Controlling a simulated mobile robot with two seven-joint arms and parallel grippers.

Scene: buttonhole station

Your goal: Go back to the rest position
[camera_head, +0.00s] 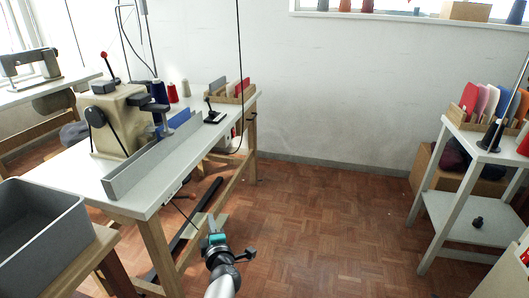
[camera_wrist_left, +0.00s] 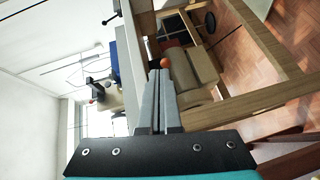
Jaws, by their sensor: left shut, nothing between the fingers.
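My left gripper (camera_head: 212,226) shows low in the middle of the head view, just right of the front end of the sewing table (camera_head: 140,203) and over the parquet floor. In the left wrist view its two grey fingers (camera_wrist_left: 160,82) lie together, shut with nothing between them. The table's wooden frame (camera_wrist_left: 270,98) shows to the right of the fingers there. My right gripper is in neither view.
A beige buttonhole machine (camera_head: 120,115) and a long grey guard (camera_head: 150,158) stand on the table. A grey bin (camera_head: 40,225) is at the lower left. A white shelf stand (camera_head: 455,210) is at the right. The floor (camera_head: 320,220) between is clear.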

